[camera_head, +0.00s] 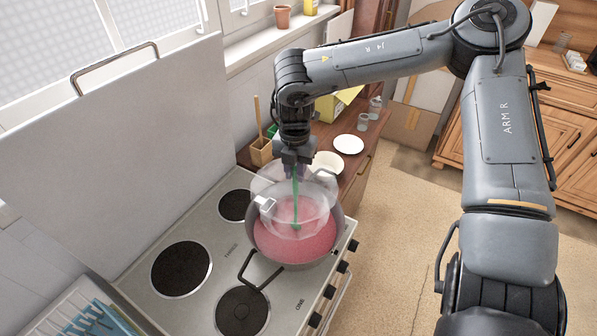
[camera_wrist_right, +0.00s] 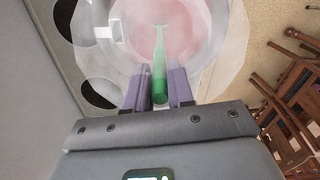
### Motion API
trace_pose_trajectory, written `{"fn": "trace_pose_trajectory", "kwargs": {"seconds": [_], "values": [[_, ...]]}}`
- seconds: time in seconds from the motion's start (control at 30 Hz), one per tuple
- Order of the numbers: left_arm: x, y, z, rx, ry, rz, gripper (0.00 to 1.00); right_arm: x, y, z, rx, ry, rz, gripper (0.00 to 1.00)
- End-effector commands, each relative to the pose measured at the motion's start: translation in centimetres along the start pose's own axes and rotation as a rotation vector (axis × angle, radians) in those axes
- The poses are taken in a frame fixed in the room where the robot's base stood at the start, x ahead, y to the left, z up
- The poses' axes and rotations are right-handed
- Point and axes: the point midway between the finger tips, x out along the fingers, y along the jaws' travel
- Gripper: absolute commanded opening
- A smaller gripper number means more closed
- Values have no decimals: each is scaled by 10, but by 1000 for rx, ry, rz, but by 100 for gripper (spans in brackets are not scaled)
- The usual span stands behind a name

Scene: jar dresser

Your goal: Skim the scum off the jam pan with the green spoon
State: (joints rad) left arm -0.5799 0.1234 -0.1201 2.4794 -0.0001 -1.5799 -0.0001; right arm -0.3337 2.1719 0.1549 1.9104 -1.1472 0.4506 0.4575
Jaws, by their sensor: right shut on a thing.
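The jam pan (camera_head: 339,233) stands on the stove, holding pinkish-red jam (camera_head: 290,252). A paler pink patch (camera_head: 303,209) shows around the middle of the pan, under a see-through whitish haze or cover that I cannot identify. My right gripper (camera_head: 296,176) is above the pan and shut on the green spoon (camera_head: 295,205). The spoon points down into the pan, its lower end at the pink contents; how deep it sits is unclear. In the right wrist view the spoon (camera_wrist_right: 160,72) runs out between the purple fingers (camera_wrist_right: 158,88). My left gripper is not in view.
A white clip-like piece (camera_head: 266,205) sits at the pan's left side. A pan handle (camera_head: 251,270) sticks out front left. A cream bowl (camera_head: 327,162) and white plate (camera_head: 348,144) are on the dresser behind. A wooden utensil box (camera_head: 261,152) stands behind the stove. Left burners (camera_head: 181,268) are clear.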

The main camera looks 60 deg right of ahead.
Motion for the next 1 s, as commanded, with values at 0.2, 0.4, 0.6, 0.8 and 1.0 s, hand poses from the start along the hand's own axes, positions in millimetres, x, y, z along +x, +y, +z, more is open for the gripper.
{"fn": "trace_pose_trajectory", "kwargs": {"seconds": [0.2,0.4,0.6,0.8,1.0], "values": [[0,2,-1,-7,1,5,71,0,0,0,0,0,0,0],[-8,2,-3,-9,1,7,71,-9,0,0,0,-1,1,0],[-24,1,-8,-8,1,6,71,-32,0,0,1,-1,1,0],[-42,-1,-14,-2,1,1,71,-56,0,0,1,-1,1,0],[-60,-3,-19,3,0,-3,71,-80,0,0,1,-1,0,0]]}}
